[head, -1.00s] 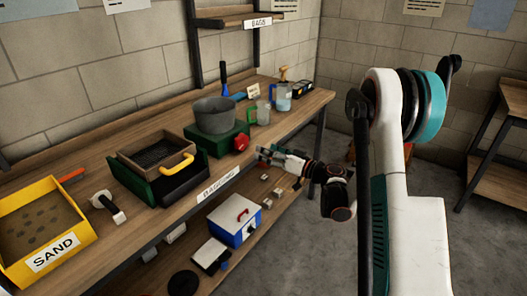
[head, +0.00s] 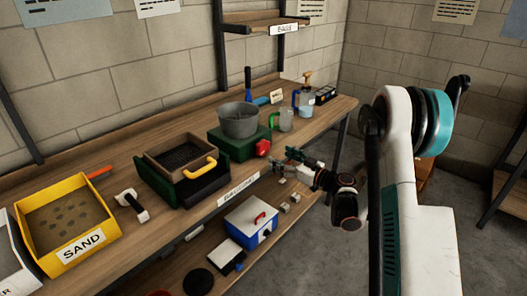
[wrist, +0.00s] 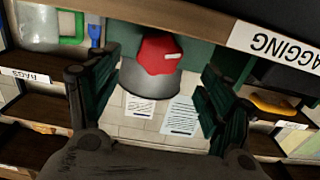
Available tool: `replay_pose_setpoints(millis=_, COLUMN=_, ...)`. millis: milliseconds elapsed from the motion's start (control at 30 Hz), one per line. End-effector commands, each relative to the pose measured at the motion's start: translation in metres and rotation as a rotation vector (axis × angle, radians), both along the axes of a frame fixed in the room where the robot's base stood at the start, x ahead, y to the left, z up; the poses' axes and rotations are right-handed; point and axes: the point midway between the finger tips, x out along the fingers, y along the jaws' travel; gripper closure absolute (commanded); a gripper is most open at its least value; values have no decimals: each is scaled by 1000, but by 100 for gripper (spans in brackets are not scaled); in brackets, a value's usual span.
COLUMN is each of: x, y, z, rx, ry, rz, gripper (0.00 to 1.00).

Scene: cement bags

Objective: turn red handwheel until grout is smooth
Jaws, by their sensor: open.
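The red handwheel (head: 263,147) is on the front of a green box (head: 230,147) that carries a grey mixing pot (head: 239,121) on the bench. In the wrist view the handwheel (wrist: 160,54) shows between my two dark green fingers, with the grey pot (wrist: 150,84) behind it. My gripper (head: 280,160) is open and empty, just in front of and to the right of the handwheel. I see no contact with it. The grout inside the pot cannot be made out.
The bench edge with its bagging label (head: 238,187) runs beside my gripper. A green mug (head: 286,121) and a pump bottle (head: 306,103) stand right of the pot. A yellow-handled sieve box (head: 185,160) and yellow sand bin (head: 65,222) are left. A blue-white box (head: 251,219) sits below.

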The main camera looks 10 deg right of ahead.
Motion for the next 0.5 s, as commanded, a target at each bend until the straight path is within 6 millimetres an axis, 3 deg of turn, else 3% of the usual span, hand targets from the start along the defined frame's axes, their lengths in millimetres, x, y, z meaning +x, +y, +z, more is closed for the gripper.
replay_pose_setpoints(millis=300, x=49, y=37, z=-2, rx=1, ry=1, rz=2, gripper=27)
replay_pose_setpoints(millis=500, x=68, y=50, z=-1, rx=2, ry=1, rz=1, gripper=27)
